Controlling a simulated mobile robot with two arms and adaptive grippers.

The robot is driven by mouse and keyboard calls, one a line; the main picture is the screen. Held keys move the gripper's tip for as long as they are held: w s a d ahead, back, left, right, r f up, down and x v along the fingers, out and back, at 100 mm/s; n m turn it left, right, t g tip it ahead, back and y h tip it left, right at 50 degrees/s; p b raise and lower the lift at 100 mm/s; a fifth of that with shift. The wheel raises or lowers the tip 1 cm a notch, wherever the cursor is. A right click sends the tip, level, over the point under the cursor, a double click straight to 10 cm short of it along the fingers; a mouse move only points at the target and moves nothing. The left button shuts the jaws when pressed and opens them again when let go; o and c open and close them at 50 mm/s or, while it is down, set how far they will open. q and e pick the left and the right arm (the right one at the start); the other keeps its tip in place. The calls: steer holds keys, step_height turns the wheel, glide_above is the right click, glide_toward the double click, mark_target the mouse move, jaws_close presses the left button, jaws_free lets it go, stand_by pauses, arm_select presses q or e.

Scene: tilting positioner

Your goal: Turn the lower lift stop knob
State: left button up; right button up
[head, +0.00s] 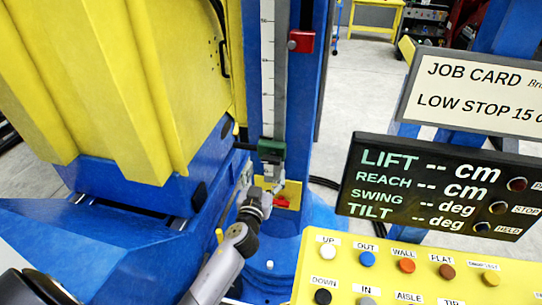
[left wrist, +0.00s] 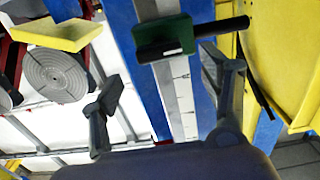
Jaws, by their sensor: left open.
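The lower lift stop is a dark green block (head: 270,150) on the upright scale. A black knob (head: 244,146) sticks out from its left side. In the left wrist view the green block (left wrist: 165,38) is at the top middle and the black knob (left wrist: 236,25) points right. My left gripper (head: 272,184) is just below the block in the head view. Its open fingers (left wrist: 163,72) show in the left wrist view, apart and empty, with the scale between them. The right finger is close to the knob; whether they touch I cannot tell. My right gripper is not in view.
A red upper stop (head: 301,41) sits higher on the blue column. Yellow and blue machine bodywork (head: 110,80) stands close on the left. A yellow button panel (head: 420,268), a black display (head: 440,185) and a job card (head: 475,92) reading "LOW STOP 15" stand right.

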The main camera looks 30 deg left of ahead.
mark_target(270, 162)
arm_select(q)
steer(key=x, duration=0.7)
steer(key=shift+c, duration=0.5)
steer(key=c, duration=1.1)
